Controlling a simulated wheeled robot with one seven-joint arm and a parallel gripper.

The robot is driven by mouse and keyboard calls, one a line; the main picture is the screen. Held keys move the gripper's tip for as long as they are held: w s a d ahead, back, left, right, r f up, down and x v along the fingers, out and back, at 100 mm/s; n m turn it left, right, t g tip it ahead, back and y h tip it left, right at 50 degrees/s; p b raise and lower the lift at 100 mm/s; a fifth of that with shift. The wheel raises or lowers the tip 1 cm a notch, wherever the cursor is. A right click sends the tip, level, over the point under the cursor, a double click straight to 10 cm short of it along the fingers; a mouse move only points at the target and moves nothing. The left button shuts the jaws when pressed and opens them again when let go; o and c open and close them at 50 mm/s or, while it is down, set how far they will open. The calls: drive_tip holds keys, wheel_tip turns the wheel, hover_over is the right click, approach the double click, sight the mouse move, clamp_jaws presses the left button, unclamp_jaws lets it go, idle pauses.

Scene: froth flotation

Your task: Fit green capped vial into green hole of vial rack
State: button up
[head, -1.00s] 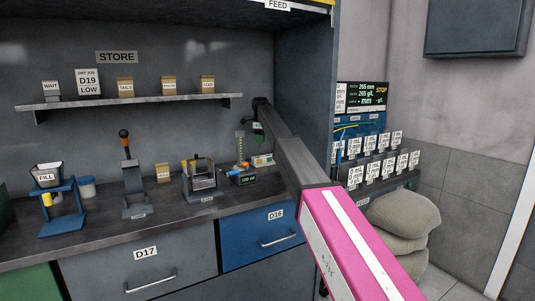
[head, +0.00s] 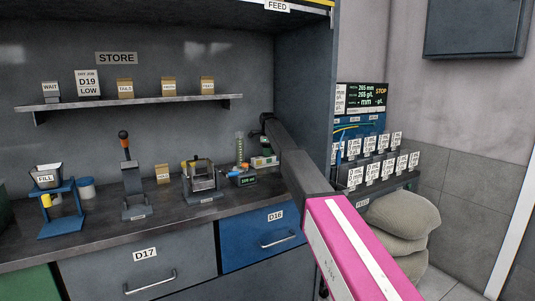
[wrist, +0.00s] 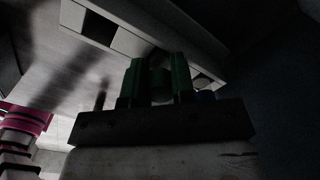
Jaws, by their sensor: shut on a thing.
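My gripper (wrist: 158,78) shows in the wrist view as two dark green fingers, shut on a small green thing between them, which looks like the green capped vial (wrist: 159,88). The picture is dark, and the vial's lower part is hidden. In the head view my gripper (head: 267,145) is at the right end of the bench, just above a small pale block with a green mark, which looks like the vial rack (head: 264,161). A small gap or contact between vial and rack cannot be told. The rack's holes are too small to make out.
A measuring cylinder (head: 240,149) and a small device with a display (head: 242,180) stand left of the rack. A metal apparatus (head: 200,176) is further left. The cabinet's side wall (head: 306,100) is close on the right. The shelf (head: 130,103) hangs above.

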drive_tip(key=shift+f, duration=0.45)
drive_tip(key=shift+s+f, duration=0.15)
drive_tip(key=shift+f, duration=0.1)
drive_tip(key=o, duration=0.9)
drive_tip(key=shift+f, duration=0.1)
drive_tip(key=shift+s+d, duration=0.1)
drive_tip(key=shift+s, duration=0.2)
drive_tip(key=shift+c, duration=0.5)
drive_tip(key=shift+o, duration=0.5)
wheel_tip(320, 180, up, 14)
drive_tip(key=shift+w+f, duration=0.2)
drive_tip(key=shift+w, duration=0.25)
